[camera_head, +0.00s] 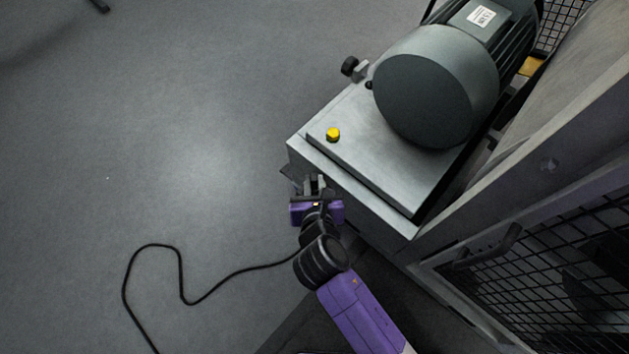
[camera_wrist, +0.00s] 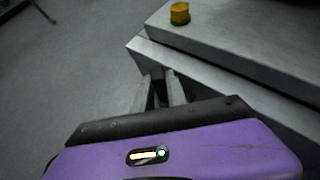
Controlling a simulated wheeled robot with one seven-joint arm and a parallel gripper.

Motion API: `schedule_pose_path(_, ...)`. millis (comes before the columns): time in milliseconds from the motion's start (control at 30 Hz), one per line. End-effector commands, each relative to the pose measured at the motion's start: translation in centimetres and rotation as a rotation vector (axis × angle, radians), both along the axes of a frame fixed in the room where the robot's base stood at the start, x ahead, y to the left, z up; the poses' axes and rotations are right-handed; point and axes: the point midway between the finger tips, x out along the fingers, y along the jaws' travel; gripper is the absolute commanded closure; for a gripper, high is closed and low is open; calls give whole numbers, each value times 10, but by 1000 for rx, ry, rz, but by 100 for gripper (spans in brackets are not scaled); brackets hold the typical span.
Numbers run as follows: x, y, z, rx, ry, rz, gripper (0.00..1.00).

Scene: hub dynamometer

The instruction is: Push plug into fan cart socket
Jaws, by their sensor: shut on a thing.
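My gripper (camera_head: 314,184) is at the near left corner of a grey metal cart (camera_head: 375,165) that carries a big motor. Its two fingers also show in the wrist view (camera_wrist: 160,92), pointing at the cart's side face just below the top edge. A black cable (camera_head: 240,272) runs over the floor to my wrist area. The socket is not clearly visible; the fingers and the cart's edge hide that part of the side. I cannot tell whether the plug touches the socket.
A yellow button (camera_head: 333,134) sits on the cart top; it also shows in the wrist view (camera_wrist: 180,13). The grey motor (camera_head: 436,90) stands behind it, with a black knob (camera_head: 350,66) beside it. A mesh guard (camera_head: 540,270) is at right.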

Motion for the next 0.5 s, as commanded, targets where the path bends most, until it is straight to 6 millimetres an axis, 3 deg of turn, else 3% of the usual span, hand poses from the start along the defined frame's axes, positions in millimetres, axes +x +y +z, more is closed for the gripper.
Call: schedule_pose_path(500,0,0,-10,1,-1,1,100)
